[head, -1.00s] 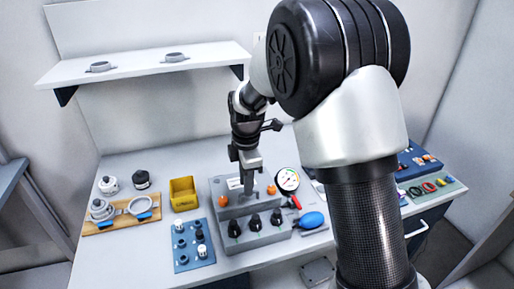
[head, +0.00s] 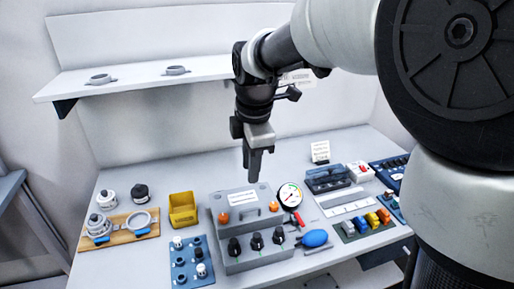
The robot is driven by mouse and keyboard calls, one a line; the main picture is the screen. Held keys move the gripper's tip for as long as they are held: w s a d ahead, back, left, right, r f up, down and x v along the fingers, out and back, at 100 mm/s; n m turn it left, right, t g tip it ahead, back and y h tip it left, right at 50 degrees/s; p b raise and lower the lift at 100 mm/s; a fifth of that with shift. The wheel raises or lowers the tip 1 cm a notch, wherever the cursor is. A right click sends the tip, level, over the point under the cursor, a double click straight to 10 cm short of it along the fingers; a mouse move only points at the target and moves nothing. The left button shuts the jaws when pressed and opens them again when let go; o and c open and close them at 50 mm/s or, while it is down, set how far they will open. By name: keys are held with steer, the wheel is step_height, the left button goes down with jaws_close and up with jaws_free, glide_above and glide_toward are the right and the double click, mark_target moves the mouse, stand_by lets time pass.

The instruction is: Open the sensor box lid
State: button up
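A box with a dark see-through cover (head: 327,180) stands at the back right of the bench, and its cover looks shut. A grey case (head: 262,207) with orange knobs, a white label and a handle on its flat top stands at the middle of the bench. No label names either one as the sensor box. My gripper (head: 254,178) points down above the back of the grey case. It appears apart from the case, with nothing visible in it. Its fingers overlap from this side, so their gap is hidden.
A round gauge (head: 290,195) and a blue bulb (head: 314,238) are right of the case. A yellow bin (head: 183,209), a blue tray (head: 190,264) and a wooden board (head: 120,229) are left. A shelf (head: 210,76) hangs behind. My arm covers the right side.

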steer(key=d+r, duration=0.1)
steer(key=s+r+m, duration=0.1)
steer(key=shift+d+r+p, duration=0.35)
